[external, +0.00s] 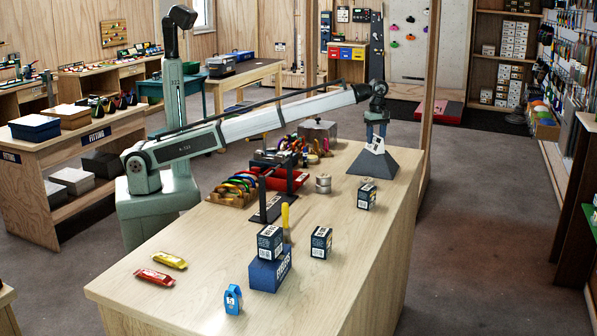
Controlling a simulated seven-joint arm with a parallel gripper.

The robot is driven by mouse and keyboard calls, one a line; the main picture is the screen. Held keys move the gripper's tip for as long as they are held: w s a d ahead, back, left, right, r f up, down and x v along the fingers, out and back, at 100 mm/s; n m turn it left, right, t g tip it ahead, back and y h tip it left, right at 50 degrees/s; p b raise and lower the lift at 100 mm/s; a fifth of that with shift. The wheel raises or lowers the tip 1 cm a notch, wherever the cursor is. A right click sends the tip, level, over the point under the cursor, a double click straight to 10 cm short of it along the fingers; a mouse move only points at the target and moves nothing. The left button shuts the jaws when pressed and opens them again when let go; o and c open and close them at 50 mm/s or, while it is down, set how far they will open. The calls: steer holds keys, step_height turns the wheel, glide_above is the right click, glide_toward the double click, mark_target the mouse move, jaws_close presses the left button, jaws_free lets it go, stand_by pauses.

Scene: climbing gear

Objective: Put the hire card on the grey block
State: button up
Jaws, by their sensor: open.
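The grey block (372,164) is a dark, slope-sided piece near the far right of the bench. A small white card with dark marks, which looks like the hire card (375,145), is at the top of the block, tilted. My gripper (377,134) points down right above the block, with the card at its fingertips. The jaws are open, though the gap between them is too small to make out. I cannot tell whether the card rests fully on the block or touches a finger.
On the bench (190,300) are dark boxes (321,242), one on a blue block (268,274), a blue tag (233,299), red and yellow bars (155,277), a tray of colourful carabiners (236,188) and a thin black stand (264,205).

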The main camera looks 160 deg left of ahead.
mark_target(376, 136)
step_height(376, 136, up, 12)
stand_by(0.7)
